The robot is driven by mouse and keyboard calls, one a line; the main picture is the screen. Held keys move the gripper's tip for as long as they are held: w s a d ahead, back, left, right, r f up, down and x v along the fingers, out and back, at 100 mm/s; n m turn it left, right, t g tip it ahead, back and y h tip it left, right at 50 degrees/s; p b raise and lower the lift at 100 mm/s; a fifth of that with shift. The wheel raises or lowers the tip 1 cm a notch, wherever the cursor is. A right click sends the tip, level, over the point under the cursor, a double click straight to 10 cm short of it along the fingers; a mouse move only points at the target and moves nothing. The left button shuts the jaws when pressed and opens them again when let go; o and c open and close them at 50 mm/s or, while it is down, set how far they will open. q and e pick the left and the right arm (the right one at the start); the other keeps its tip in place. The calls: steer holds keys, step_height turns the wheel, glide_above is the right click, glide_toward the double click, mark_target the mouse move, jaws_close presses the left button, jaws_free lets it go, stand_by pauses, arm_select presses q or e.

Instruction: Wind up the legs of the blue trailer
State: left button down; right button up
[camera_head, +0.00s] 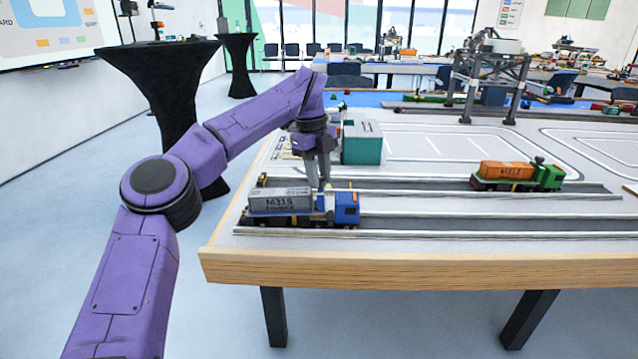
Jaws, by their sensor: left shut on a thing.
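The blue trailer truck (347,209) stands at the front left of the table, its blue cab facing right. It carries a grey container (280,200) marked M315. My left gripper (322,186) points down from above, its fingers at the blue part just behind the cab. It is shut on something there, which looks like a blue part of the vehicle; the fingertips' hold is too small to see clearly. The trailer's legs cannot be made out at this size. My right gripper is not in view.
A green and orange vehicle (515,175) with an orange container stands on the lane at the right. A teal box (362,143) stands behind my left gripper. A gantry crane (493,80) stands farther back. The table's wooden front edge (430,270) is close to the truck.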

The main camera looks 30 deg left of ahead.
arm_select(q)
steer(key=n+b, duration=0.3)
steer(key=n, duration=0.1)
steer(key=shift+n, duration=0.4)
steer(key=shift+b, duration=0.3)
steer(key=c, duration=0.9)
jaws_free()
steer(key=r+p, duration=0.2)
steer(key=r, duration=0.1)
steer(key=a+r+p, duration=0.1)
steer(key=r+p, duration=0.1)
steer(key=r, duration=0.2)
steer(key=r+p, duration=0.2)
steer(key=r, duration=0.1)
steer(key=shift+s+a+r, duration=0.2)
steer(key=shift+s, duration=0.15)
